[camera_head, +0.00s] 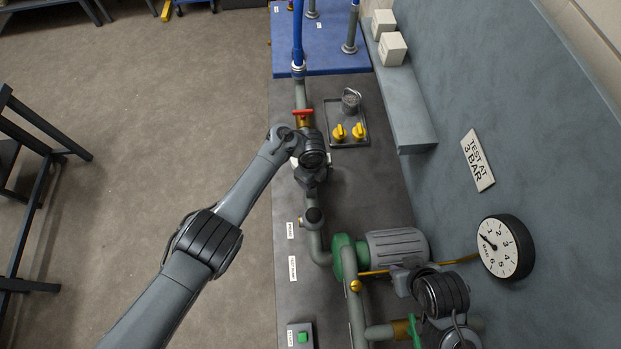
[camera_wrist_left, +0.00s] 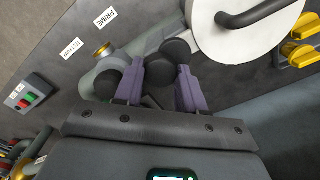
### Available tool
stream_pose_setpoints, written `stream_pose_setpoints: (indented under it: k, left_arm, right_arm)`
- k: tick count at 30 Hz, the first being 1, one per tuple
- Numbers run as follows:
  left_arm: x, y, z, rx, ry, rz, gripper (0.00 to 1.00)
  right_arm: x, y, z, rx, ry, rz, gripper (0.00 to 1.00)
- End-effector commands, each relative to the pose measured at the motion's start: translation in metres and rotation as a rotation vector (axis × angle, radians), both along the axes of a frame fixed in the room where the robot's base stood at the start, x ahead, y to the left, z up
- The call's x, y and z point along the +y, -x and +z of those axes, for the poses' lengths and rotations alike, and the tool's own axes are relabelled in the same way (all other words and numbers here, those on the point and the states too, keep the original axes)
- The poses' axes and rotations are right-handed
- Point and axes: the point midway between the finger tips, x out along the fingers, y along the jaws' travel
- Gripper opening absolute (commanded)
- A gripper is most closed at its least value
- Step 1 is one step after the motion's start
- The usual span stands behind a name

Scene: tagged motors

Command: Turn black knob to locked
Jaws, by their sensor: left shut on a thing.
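The black knob (camera_wrist_left: 158,73) shows in the left wrist view as a dark rounded shape between the two purple fingers. My left gripper (camera_wrist_left: 155,78) is shut on it, beside a grey pipe with a brass cap (camera_wrist_left: 103,50). In the head view my left gripper (camera_head: 311,184) is over the pipe line, mostly hidden by my wrist. The knob's pointer and any lock marking cannot be made out. My right gripper (camera_head: 404,280) seems to be beside the pump at the lower right. Its fingers cannot be made out.
A red-handled valve (camera_head: 303,113) and two yellow knobs (camera_head: 348,132) lie beyond my left wrist. A green and grey pump (camera_head: 395,245) stands nearer, with a pressure gauge (camera_head: 506,247) on the wall. A button box (camera_head: 300,336) is at the near edge. Open floor lies left.

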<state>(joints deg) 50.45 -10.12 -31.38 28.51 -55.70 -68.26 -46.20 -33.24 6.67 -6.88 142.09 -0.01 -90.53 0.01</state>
Motion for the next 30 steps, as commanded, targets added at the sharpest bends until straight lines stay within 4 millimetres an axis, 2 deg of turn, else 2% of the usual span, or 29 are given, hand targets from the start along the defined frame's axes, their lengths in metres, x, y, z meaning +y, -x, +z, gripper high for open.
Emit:
stream_pose_setpoints:
  k: [19,20,21,24,30]
  left_arm:
    - [-0.0002,0.0003,-0.0002,0.001,0.001,-0.053,0.09]
    - [-0.0002,0.0003,-0.0002,0.000,0.000,-0.053,0.44]
    - [-0.0003,0.0003,-0.0002,0.000,0.000,-0.052,0.50]
    - [-0.0002,0.0003,-0.0002,0.000,0.000,-0.052,0.65]
    - [-0.0002,0.0001,0.0000,0.000,0.000,-0.051,0.65]
  right_arm:
    - [-0.0007,-0.0001,-0.0021,0.000,0.003,0.002,0.24]
    - [-0.0009,0.0000,-0.0021,-0.001,0.004,0.003,0.24]
    - [-0.0012,0.0001,-0.0021,0.000,0.005,0.004,0.24]
    - [-0.0019,0.0000,-0.0022,0.000,0.008,0.005,0.24]
    - [-0.0020,0.0000,-0.0022,0.000,0.008,0.006,0.24]
